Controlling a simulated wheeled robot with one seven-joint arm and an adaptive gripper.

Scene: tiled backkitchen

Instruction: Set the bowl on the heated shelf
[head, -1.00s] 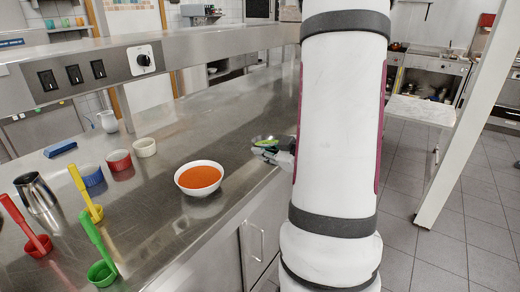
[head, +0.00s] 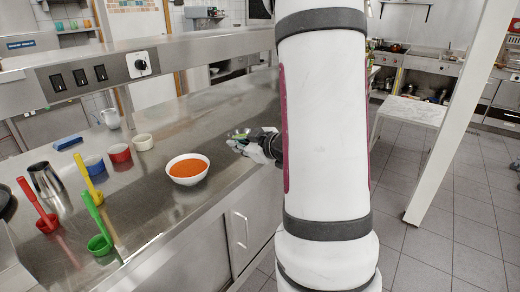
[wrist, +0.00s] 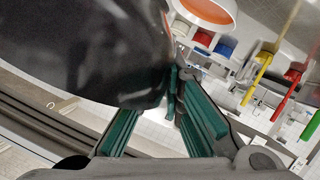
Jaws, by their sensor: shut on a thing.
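A white bowl (head: 187,178) of orange soup stands upright on the steel counter. Its rim and soup also show at the top of the wrist view (wrist: 205,10). A steel shelf (head: 215,47) runs above the counter, with switches and a knob on its front. My gripper (head: 238,142) is over the counter, right of the bowl and apart from it, partly hidden by my arm. In the wrist view its green-padded fingers (wrist: 175,95) are closed in against a large, dark, glossy thing (wrist: 85,45). What that thing is, I cannot tell.
The counter behind the bowl (head: 200,120) is clear. A white post (head: 455,120) stands right.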

